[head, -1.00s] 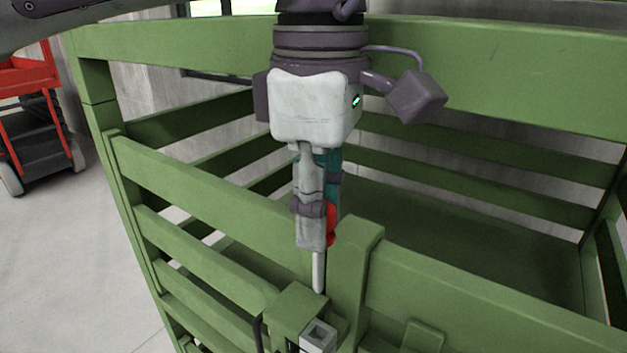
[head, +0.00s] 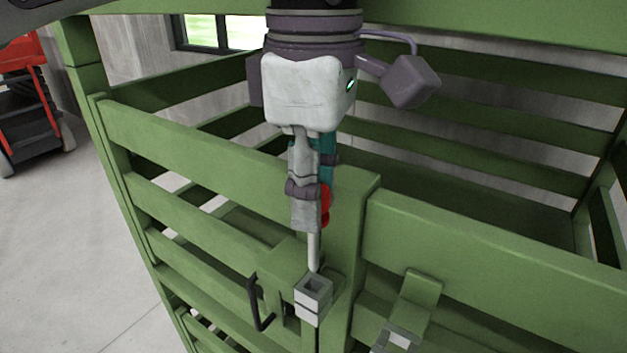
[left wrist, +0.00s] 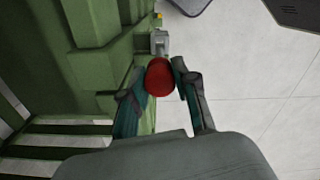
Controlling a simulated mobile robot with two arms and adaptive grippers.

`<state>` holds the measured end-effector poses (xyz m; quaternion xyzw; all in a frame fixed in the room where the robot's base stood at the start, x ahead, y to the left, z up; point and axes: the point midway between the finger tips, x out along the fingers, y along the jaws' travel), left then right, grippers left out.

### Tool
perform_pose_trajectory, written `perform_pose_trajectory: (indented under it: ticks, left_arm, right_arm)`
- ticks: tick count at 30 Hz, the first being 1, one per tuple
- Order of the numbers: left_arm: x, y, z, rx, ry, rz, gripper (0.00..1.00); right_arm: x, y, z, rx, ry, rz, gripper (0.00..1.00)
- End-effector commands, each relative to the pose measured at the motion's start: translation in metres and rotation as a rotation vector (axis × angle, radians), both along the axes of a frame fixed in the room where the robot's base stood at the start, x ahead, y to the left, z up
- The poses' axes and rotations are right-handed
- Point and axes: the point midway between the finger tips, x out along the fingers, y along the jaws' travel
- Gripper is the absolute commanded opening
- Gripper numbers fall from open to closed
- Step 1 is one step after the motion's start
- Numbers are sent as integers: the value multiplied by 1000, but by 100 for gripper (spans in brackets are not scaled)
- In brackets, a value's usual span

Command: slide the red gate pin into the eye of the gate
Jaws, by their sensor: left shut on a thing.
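My left gripper (head: 312,205) is shut on the red gate pin (head: 326,207) and points down over the gate. The pin's red head shows beside the fingers, and its pale shaft hangs below them, roughly upright. The eye (head: 313,298), a grey square metal socket, sits on the front of the green gate (head: 265,215). The shaft's tip appears just above the eye's opening; I cannot tell whether it is directly over it. In the left wrist view the red head (left wrist: 159,77) is between both fingers, with grey metal just beyond it. My right gripper is not in view.
A black handle (head: 257,302) sticks out left of the eye. A green post with a grey bracket (head: 397,340) stands to its right. Green rails enclose the space behind. A red machine (head: 25,100) stands far left on open grey floor.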

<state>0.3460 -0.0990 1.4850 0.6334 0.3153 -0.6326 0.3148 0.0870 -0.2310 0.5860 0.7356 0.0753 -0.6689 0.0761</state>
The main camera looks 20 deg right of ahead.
Motion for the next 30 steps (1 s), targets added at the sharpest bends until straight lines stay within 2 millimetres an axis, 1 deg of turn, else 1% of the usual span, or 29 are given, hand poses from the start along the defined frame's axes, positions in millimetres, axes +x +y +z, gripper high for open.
perform_pose_trajectory:
  ticks: [1,6,30]
  left_arm:
    - [0,0,-8,-1,1,-1,0]
    - [0,0,-15,-1,0,0,0]
    - [0,0,-15,-1,1,1,0]
  right_arm:
    - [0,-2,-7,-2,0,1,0]
    - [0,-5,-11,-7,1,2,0]
    - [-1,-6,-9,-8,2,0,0]
